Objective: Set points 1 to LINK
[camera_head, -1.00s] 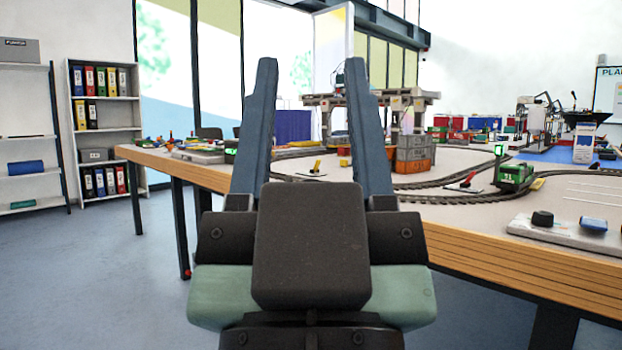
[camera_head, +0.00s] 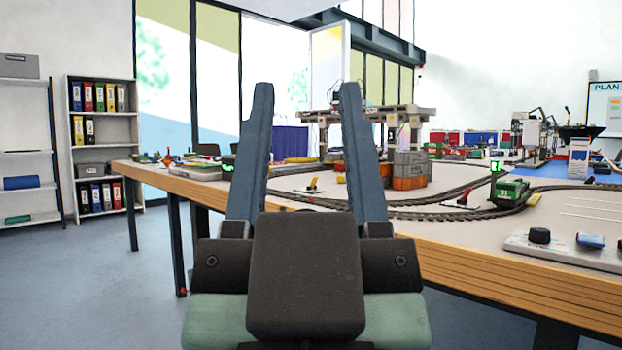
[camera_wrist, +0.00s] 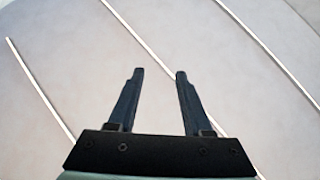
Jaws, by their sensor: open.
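My gripper (camera_head: 307,90) is open and empty in front of the head camera, its two dark fingers pointing away over the table. It also shows open and empty in the wrist view (camera_wrist: 160,72), above a pale surface with light lines. On the layout table (camera_head: 520,240), a yellow-handled lever (camera_head: 313,183) stands on a small white plate beside the track, seen between my fingers. A red-handled lever (camera_head: 465,196) stands by the track further right. No labels on either lever can be read, so I cannot tell which is points 1.
A green locomotive (camera_head: 510,191) stands on the track at the right, by a green-lit signal (camera_head: 495,167). A control panel (camera_head: 568,247) with a black knob lies at the near right edge. Stacked crates (camera_head: 409,170) and a gantry crane (camera_head: 400,113) stand behind. Floor is clear at left.

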